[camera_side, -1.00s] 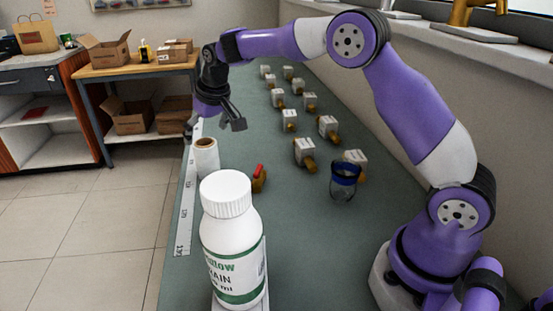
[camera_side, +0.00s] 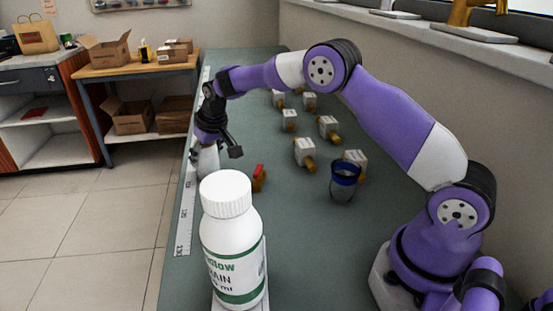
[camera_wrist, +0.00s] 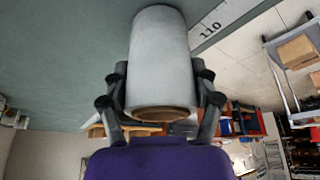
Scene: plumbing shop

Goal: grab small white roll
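The small white roll (camera_side: 208,161) stands upright near the left edge of the green bench, partly hidden behind the bottle and below my gripper in the side view. In the wrist view the roll (camera_wrist: 160,65) sits between the two fingers, its brown core end facing the camera. My gripper (camera_side: 214,153) is pointed down over the roll's top with its fingers spread. In the wrist view my gripper (camera_wrist: 160,88) has a finger on each side of the roll; whether either touches it is unclear.
A white drain bottle (camera_side: 232,241) stands in front of the roll. A red-handled valve (camera_side: 259,178) lies to its right. A blue-rimmed glass cup (camera_side: 344,181) and several boxed fittings (camera_side: 305,152) stand further right. A measuring strip (camera_side: 186,217) runs along the bench's left edge.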

